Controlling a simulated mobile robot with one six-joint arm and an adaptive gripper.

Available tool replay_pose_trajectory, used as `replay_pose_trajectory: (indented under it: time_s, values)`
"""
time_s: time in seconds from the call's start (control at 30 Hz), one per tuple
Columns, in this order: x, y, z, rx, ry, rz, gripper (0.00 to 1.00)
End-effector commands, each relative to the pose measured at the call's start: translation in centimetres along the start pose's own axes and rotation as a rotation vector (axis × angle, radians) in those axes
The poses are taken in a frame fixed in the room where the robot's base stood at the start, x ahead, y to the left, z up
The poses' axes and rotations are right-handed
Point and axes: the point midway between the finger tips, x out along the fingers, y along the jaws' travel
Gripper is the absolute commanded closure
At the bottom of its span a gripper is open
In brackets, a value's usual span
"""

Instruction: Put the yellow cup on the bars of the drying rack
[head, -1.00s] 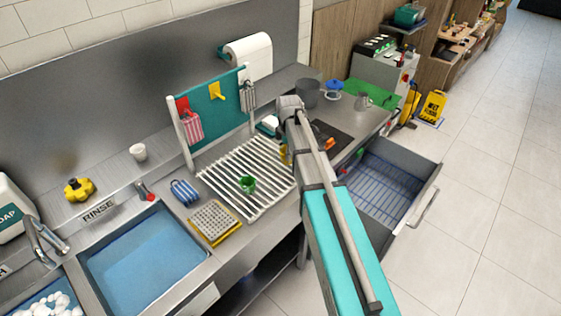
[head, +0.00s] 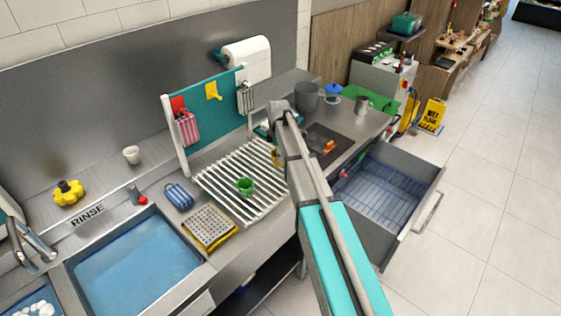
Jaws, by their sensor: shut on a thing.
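A small yellow patch (head: 276,157), which looks like the yellow cup, shows at the left side of my arm, over the far right part of the drying rack. Most of it is hidden behind my arm. My gripper (head: 275,145) is mostly hidden there too, and it is shut on the cup. I cannot tell whether the cup touches the bars. The drying rack (head: 222,177) has pale parallel bars and lies on the counter. A green cup (head: 245,186) stands on its middle bars.
A teal board (head: 210,118) with hanging cloths stands behind the rack. A sponge (head: 178,196) and a perforated tray (head: 209,228) lie left and in front of it. The sink (head: 135,262) is at left. An open drawer (head: 385,200) juts out at right.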

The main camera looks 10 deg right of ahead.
Motion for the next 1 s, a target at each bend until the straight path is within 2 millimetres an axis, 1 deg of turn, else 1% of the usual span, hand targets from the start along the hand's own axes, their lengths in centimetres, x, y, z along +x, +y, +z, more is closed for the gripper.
replay_pose_trajectory:
  time_s: [0.27, 0.43, 0.6, 0.73, 1.0]
  values:
    - [0.3, 0.2, -0.1, -0.001, 0.000, 0.000, 0.62]
    - [1.5, 1.0, -0.4, -0.001, 0.000, 0.000, 0.62]
    - [3.0, 0.8, -0.3, -0.001, 0.000, 0.000, 0.62]
    - [3.8, 0.8, -0.3, 0.000, 0.000, 0.000, 0.62]
    - [4.0, 0.8, -0.4, 0.000, 0.000, 0.000, 0.62]
